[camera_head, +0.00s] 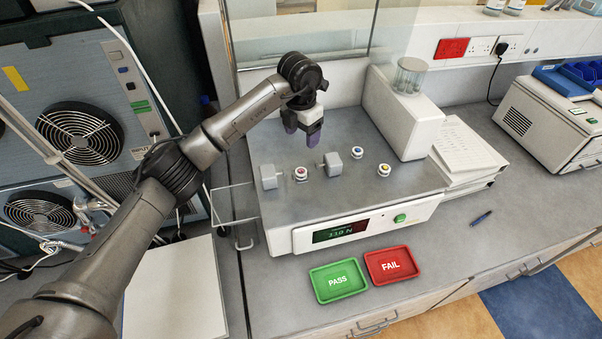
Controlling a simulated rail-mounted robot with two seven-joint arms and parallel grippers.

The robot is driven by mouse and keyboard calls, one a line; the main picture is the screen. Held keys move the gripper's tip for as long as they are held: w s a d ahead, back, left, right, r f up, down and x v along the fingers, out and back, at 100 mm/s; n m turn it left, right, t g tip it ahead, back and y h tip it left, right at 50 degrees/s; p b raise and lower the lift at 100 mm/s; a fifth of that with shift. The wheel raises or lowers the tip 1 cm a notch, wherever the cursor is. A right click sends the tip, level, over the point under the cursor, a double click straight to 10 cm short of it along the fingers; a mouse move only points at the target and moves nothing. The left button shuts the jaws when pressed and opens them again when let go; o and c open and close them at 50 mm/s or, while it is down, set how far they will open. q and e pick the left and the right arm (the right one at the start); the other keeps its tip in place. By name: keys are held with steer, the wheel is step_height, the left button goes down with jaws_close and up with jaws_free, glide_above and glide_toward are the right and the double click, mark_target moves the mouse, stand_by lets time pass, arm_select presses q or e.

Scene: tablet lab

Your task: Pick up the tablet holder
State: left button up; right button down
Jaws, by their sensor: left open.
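My left gripper (302,140) hangs over the back of the grey tester plate (350,195), fingers pointing down, open, with nothing visible between them. Three small round white holders stand on the plate: one with a red top (300,174), one with a blue top (357,152) and one with a yellow top (384,169). The red-topped one sits between two grey blocks, the left block (269,177) and the right block (333,164). The gripper is above and behind the holders, apart from them. Which holder the task names, I cannot tell. My right gripper is out of view.
A green PASS tray (338,299) and a red FAIL tray (391,283) lie in front of the tester. A tall white housing (404,128) carrying a glass jar (410,76) stands at the plate's right. Papers (466,150) and a pen (481,217) lie further right.

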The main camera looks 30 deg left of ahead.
arm_select(q)
steer(key=p, duration=0.1)
glide_above(301, 170)
steer(key=shift+g, duration=0.3)
steer(key=f, duration=0.8)
steer(key=shift+s+f, duration=0.25)
steer(key=shift+s, duration=0.05)
steer(key=shift+f+p, duration=0.4)
steer(key=shift+f, duration=0.05)
step_height(301, 170, down, 3)
steer(key=shift+w+f+p, duration=0.15)
steer(key=shift+p, duration=0.3)
steer(key=shift+f, duration=0.6)
steer(key=c, duration=0.8)
steer(key=shift+c, duration=1.4)
